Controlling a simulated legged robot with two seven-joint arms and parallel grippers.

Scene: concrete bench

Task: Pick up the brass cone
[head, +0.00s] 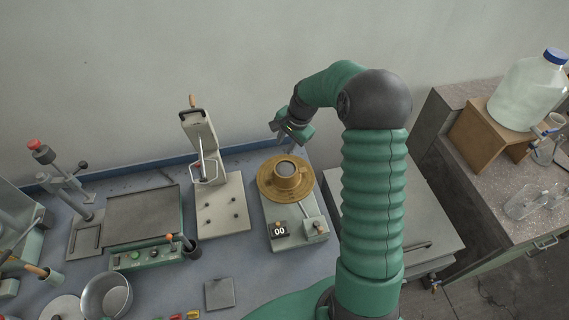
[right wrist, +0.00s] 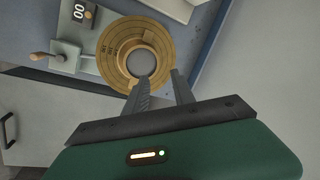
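The brass cone (head: 288,169) stands upright on a round brass plate (head: 268,190) on a small grey device with a "00" display. Its top shows a grey round face. In the right wrist view the cone (right wrist: 123,62) and the marked plate (right wrist: 106,48) lie just beyond the fingertips. My right gripper (head: 281,134) is behind and above the cone in the head view. In the right wrist view the gripper (right wrist: 158,80) is open, with a gap between its fingers and nothing held. One finger overlaps the plate's edge in the picture. My left gripper is not in view.
A grey lever press (head: 218,200) stands left of the device, which has a side crank (head: 316,228). A flat plate unit (head: 142,215) and a metal bowl (head: 106,296) are further left. The wall is close behind.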

